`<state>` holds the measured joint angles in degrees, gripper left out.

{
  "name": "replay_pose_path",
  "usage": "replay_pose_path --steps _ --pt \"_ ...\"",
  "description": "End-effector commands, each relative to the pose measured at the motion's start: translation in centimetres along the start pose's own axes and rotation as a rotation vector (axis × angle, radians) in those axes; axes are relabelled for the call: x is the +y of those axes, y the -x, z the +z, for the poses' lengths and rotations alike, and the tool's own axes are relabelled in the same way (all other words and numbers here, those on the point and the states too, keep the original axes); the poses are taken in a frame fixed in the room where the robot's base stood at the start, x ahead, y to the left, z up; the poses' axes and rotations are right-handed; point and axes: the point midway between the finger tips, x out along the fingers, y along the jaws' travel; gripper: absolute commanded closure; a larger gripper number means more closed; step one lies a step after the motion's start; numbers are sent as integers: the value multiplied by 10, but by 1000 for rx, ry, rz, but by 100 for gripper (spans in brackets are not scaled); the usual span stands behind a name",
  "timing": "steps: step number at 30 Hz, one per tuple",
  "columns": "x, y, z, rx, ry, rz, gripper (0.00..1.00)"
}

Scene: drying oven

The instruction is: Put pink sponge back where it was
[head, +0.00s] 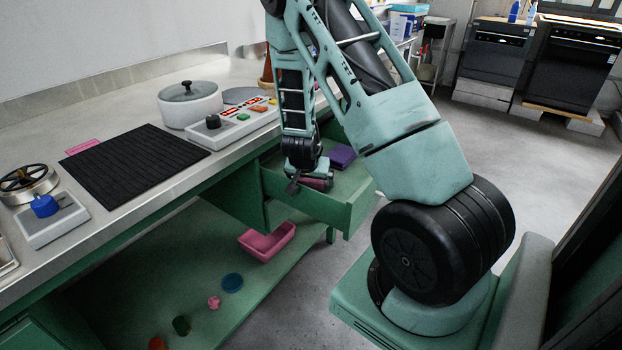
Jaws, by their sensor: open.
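My gripper (306,181) points down into the open green drawer (352,208) under the bench. Its jaws are open, though the fingers are small and partly hidden in this view. A dark pink block (318,184), which looks like the pink sponge, lies in the drawer right at the fingertips. I cannot tell whether the fingers touch it. A purple block (343,156) lies farther back in the same drawer. A flat pink patch (85,146) lies on the bench top beside the far left edge of the black ribbed mat (135,165).
A white lidded pot (190,103) and a button panel (235,122) stand on the bench behind the drawer. A blue-knobbed box (48,219) is at the left. A pink tray (267,243) and several small items lie on the lower shelf (215,310). Floor at right is clear.

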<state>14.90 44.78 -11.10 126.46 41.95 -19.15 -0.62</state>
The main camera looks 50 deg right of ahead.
Motion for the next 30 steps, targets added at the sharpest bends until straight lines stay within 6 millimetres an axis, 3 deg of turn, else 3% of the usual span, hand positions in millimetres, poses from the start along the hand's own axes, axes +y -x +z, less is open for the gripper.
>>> replay_pose_path --steps 5,12,18,24,30 --pt "-1 23 -2 3 2 -2 2" --pt "-1 76 -3 2 2 -3 2" --pt "-1 108 -2 1 2 -2 2" --pt "0 121 -1 1 0 0 2" --pt "0 121 0 0 0 0 2"
